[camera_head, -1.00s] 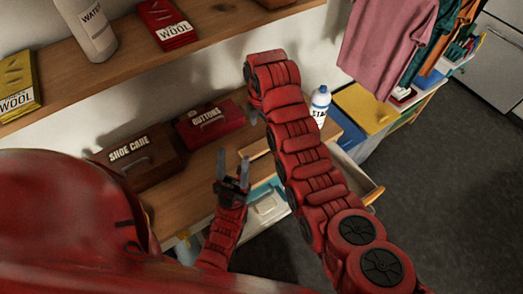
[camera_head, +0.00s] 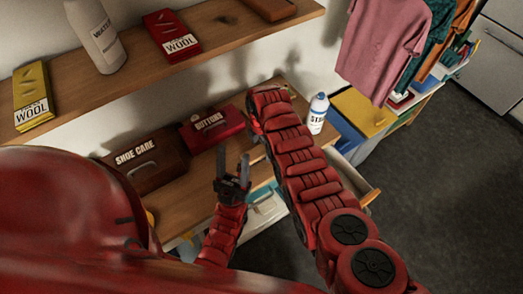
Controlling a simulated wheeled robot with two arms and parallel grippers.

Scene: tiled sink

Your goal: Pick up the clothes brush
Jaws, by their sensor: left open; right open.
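A brown block-like object (camera_head: 271,8) lies at the right end of the upper shelf, cut by the top edge of the view. It may be the clothes brush, but I cannot tell. No bristles show. My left gripper (camera_head: 234,168) is open and empty, with its fingers pointing up over the front of the lower shelf, in front of the buttons box. My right arm reaches up from the lower right. My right gripper (camera_head: 257,130) is mostly hidden behind its own arm; only a grey sliver shows, near the right end of the buttons box. I see nothing held.
The upper shelf (camera_head: 225,38) holds a water bottle (camera_head: 98,38) and wool packets (camera_head: 170,35). The lower shelf carries a shoe care box (camera_head: 147,160), a buttons box (camera_head: 212,126) and a starch bottle (camera_head: 317,113). An open drawer (camera_head: 355,183) sticks out below. Clothes hang at right.

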